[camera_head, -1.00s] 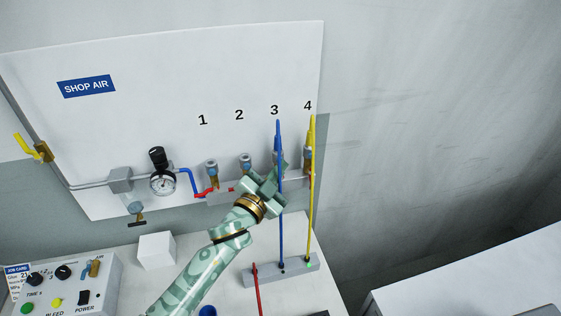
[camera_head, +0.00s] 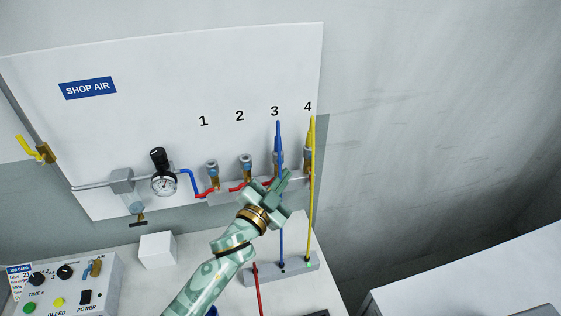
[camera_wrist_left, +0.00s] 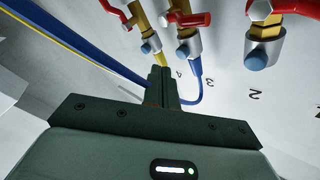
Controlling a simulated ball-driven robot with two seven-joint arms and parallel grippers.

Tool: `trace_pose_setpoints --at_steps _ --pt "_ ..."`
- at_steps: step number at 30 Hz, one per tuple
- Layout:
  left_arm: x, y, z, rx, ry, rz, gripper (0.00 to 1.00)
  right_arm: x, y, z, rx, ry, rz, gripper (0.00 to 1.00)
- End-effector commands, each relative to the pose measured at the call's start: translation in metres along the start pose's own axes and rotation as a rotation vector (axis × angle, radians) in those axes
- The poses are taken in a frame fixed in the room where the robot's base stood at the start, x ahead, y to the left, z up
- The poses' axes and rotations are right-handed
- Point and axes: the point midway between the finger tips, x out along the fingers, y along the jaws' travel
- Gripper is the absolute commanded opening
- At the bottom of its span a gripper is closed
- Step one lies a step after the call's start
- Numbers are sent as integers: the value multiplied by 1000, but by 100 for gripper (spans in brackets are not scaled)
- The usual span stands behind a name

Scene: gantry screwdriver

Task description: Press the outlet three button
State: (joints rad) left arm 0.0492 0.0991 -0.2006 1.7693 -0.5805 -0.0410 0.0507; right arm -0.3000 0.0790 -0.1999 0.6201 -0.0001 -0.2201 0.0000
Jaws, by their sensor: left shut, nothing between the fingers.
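The outlet three fitting (camera_head: 276,158) is under the printed 3 on the white panel, with the blue hose (camera_head: 281,230) hanging from it. In the left wrist view the outlet three fitting (camera_wrist_left: 189,43) has a red lever and a silver sleeve with a small blue-grey round button (camera_wrist_left: 183,51). My left gripper (camera_head: 285,177) is shut and empty, just below the outlet three fitting and partly in front of the lower manifold. In the left wrist view its fingertips (camera_wrist_left: 161,71) point toward the outlets, apart from the button. My right gripper is not in view.
Outlet two (camera_head: 245,163) and outlet one (camera_head: 212,168) are to the left. Outlet four (camera_head: 309,157) with its yellow hose (camera_head: 312,220) is close on the right. A grey hose block (camera_head: 296,270), white cube (camera_head: 157,250) and control box (camera_head: 70,280) are below.

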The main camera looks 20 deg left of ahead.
Motion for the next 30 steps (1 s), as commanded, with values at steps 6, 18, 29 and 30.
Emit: trace_pose_setpoints --at_steps 6,18,29,30 --pt "-16 11 -12 -2 0 0 0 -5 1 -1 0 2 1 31" --pt "-26 19 -20 0 1 -1 0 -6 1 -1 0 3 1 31" --pt "-26 18 -20 0 1 -1 0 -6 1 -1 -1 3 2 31" --pt "-26 18 -20 0 1 -1 0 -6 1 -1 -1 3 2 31"
